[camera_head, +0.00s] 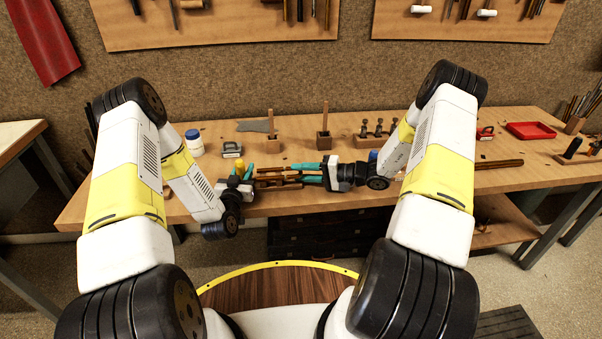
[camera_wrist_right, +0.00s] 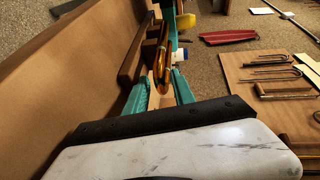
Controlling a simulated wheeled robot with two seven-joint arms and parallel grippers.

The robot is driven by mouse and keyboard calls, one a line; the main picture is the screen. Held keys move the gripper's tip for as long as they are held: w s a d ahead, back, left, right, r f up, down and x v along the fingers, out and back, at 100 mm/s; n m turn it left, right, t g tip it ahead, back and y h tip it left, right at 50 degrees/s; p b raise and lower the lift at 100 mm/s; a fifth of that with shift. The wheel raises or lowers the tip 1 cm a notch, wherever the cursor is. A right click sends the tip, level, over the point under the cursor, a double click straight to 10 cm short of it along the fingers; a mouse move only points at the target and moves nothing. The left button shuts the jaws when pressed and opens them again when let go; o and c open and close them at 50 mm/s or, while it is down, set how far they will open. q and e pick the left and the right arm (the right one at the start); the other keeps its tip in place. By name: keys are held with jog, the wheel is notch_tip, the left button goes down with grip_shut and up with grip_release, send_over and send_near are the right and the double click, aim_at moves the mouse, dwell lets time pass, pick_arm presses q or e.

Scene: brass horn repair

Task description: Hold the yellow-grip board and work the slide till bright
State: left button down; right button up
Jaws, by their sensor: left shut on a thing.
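My left gripper (camera_head: 243,175) has teal fingers and is shut at the left end of the work, on the yellow grip (camera_head: 239,164) of the board. The yellow grip also shows at the top of the right wrist view (camera_wrist_right: 186,21). The brass slide (camera_head: 278,181) lies between my two grippers, low over the bench; its curved golden tube shows in the right wrist view (camera_wrist_right: 161,63). My right gripper (camera_head: 308,173) points left toward the slide. Its teal fingers (camera_wrist_right: 158,92) stand apart, with the slide's near end ahead of or between the tips; contact is unclear.
The wooden bench (camera_head: 440,154) carries a white bottle with a blue cap (camera_head: 194,143), wooden posts on blocks (camera_head: 325,120), a rack with several dark knobs (camera_head: 377,133) and a red tray (camera_head: 531,130). Tool boards hang on the wall behind.

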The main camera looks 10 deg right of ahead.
jog(key=v, duration=1.2)
jog(key=shift+c, duration=0.4)
jog(key=shift+s+d+r, duration=0.25)
jog(key=shift+s+d, duration=0.25)
jog(key=shift+d, duration=0.15)
jog(key=shift+c, duration=1)
jog(key=x, duration=1.2)
jog(key=shift+f, duration=0.1)
grip_shut()
